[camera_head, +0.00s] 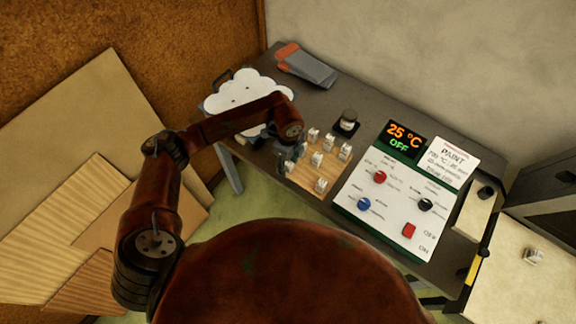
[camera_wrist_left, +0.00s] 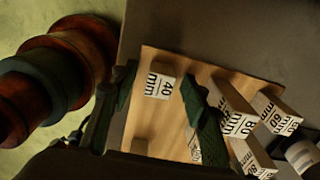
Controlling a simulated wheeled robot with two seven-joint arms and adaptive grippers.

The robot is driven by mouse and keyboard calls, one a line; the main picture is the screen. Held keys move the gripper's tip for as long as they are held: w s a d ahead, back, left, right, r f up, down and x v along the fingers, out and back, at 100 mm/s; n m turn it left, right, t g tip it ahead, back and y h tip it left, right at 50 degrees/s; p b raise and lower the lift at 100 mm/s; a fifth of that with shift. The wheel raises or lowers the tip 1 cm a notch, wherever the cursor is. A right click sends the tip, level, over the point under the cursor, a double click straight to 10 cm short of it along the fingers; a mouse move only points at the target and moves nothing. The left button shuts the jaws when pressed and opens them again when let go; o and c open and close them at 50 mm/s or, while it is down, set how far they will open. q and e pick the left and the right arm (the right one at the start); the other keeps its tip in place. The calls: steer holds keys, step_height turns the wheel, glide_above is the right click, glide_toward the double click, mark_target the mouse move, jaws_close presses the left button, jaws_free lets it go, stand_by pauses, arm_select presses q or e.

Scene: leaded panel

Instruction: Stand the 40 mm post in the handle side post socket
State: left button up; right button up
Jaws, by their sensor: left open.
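The 40 mm post (camera_wrist_left: 158,86), a pale block with a "40 mm" label, stands on a wooden board (camera_wrist_left: 180,128) in the left wrist view. My left gripper (camera_wrist_left: 157,82) is open, its two dark green fingers apart on either side of this post in the picture. Neither finger is clearly touching it. In the head view my left gripper (camera_head: 286,158) is over the left edge of the board (camera_head: 303,177), and the 40 mm post is not clearly seen there. I cannot make out the handle side post socket. My right gripper is not in view.
Several other labelled posts (camera_head: 345,151) stand on the board, some close beside the right finger. A control panel (camera_head: 392,205) lies right of it, a dark jar (camera_head: 348,121) behind. A cloud-shaped white piece (camera_head: 238,92) and a grey-red tool (camera_head: 305,66) are at the back.

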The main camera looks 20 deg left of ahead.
arm_select(q)
steer(key=shift+c, duration=0.3)
jaws_close()
steer(key=shift+r, duration=0.15)
